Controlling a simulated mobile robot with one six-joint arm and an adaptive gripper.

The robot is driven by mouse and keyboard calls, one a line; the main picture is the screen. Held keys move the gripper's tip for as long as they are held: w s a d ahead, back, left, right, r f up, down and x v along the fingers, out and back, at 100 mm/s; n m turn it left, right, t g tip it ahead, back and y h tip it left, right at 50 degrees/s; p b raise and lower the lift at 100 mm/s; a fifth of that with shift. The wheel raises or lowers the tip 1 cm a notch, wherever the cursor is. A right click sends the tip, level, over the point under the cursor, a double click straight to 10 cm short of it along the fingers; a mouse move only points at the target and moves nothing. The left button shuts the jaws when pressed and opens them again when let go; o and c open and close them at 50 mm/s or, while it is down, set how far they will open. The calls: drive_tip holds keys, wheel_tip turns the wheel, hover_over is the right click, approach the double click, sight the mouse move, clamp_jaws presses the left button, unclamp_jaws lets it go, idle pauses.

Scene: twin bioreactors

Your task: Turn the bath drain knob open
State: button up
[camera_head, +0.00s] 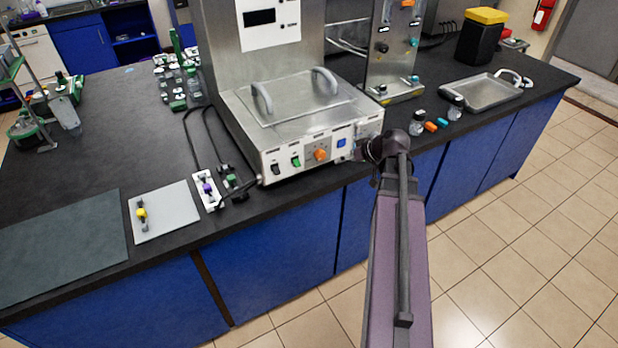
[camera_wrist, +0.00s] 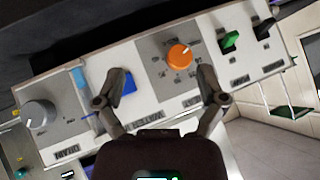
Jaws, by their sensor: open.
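The drain knob (camera_wrist: 39,114) is a round grey knob on a grey plate at the left of the wrist view, near a label reading DRAIN. A pale pointer mark shows at its edge; its exact setting is hard to read. In the head view my arm largely hides that end of the bath's front panel. My gripper (camera_wrist: 161,74) is open and empty in front of the panel. Its fingers are spread to either side of the panel's middle, with the drain knob outside them, to the left. Contact with the panel cannot be told.
The steel bath (camera_head: 300,115) has an orange dial (camera_head: 320,155), a green switch (camera_head: 296,162), a black switch (camera_head: 275,168) and a blue button (camera_head: 341,142) on its front. Small bottles (camera_head: 417,124) and a metal tray (camera_head: 482,92) stand to the right. The floor in front is clear.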

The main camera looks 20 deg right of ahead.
drive_tip(key=s+a+f+g+p, duration=0.1)
drive_tip(key=a+g, duration=0.3)
drive_tip(key=a, duration=0.9)
drive_tip(key=shift+s+a+f+h+p, duration=0.25)
drive_tip(key=shift+s+a+h+p, duration=0.05)
drive_tip(key=shift+p, duration=0.3)
drive_tip(key=s+a+f+g+h, duration=0.2)
drive_tip(key=s+a+g+h, duration=0.2)
drive_tip(key=a, duration=0.9)
drive_tip(key=s, duration=0.3)
